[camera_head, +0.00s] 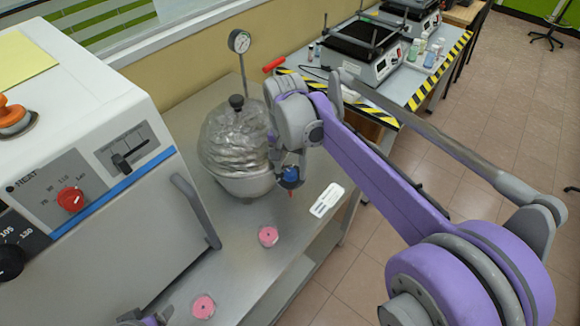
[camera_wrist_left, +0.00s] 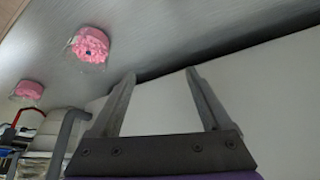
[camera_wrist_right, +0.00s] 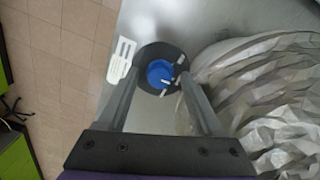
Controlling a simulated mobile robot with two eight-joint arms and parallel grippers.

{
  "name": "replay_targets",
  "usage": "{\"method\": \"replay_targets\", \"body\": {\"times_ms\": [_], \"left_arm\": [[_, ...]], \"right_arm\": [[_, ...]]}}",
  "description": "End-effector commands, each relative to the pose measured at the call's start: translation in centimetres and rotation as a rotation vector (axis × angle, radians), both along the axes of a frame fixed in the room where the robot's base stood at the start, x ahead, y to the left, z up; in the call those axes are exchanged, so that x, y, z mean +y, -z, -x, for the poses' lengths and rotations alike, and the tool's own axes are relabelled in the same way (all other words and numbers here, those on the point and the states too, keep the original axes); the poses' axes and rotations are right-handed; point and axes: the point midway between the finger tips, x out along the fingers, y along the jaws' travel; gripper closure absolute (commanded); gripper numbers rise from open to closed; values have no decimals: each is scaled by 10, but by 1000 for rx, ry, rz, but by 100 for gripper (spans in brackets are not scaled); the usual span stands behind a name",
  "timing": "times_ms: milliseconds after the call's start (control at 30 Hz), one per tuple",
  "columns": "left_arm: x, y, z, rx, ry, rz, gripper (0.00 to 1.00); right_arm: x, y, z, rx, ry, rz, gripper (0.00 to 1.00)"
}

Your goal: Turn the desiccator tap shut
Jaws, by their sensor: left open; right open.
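The desiccator (camera_head: 234,150) is a clear, crinkled-looking dome with a black top knob on a pale bowl, standing on the metal bench. Its blue tap (camera_head: 290,174) is at the right side of the bowl. In the right wrist view the blue tap (camera_wrist_right: 160,73) has white marks and a dark round disc behind it. My right gripper (camera_wrist_right: 160,76) is open, its fingers on either side of the tap; contact cannot be told. My left gripper (camera_wrist_left: 160,75) is open and empty near the bench; only a bit of that arm shows low in the head view.
A white slotted piece (camera_head: 326,200) lies right of the tap. Two pink-filled dishes (camera_head: 268,236) (camera_head: 203,306) sit on the bench. A heater box (camera_head: 120,170) with a handle stands left. A pressure gauge (camera_head: 239,41) rises behind the desiccator.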

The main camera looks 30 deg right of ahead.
Motion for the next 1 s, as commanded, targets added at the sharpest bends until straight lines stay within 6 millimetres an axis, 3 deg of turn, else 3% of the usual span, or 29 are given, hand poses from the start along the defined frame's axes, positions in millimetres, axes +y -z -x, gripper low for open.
{"method": "replay_targets", "body": {"times_ms": [167,600,800,1000], "left_arm": [[0,-2,0,-1,0,0,19],[0,-9,-3,-5,0,0,19],[0,-10,-3,-5,0,0,19],[0,-10,-3,-5,0,0,19]], "right_arm": [[0,-14,-1,0,0,0,33],[3,-95,-4,0,0,0,33],[4,-108,-4,0,0,0,33],[4,-108,-4,0,0,0,33]]}}
